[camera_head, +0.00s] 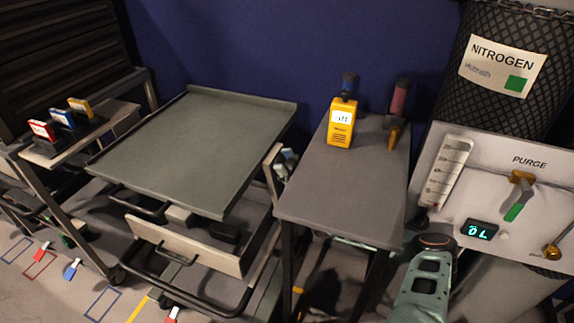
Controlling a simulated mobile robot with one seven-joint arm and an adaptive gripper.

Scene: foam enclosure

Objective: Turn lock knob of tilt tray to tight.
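The tilt tray (200,145) is a flat grey-green plate with a raised lip, on a wheeled cart left of centre. I cannot tell its tilt for sure. A small pale grey-blue part (287,161) sits by the cart's right side, next to an upright post. I cannot tell whether it is the lock knob, and no tight or loose marking is readable. A teal link of my arm (424,285) shows at the lower right. I cannot make out my gripper's fingers anywhere.
A grey side table (347,190) stands right of the cart, bearing a yellow meter (341,122). A purge panel (495,190) and a nitrogen cylinder (500,108) stand at the right. A drawer front (185,246) hangs below the tray. Colored tags lie on the left floor.

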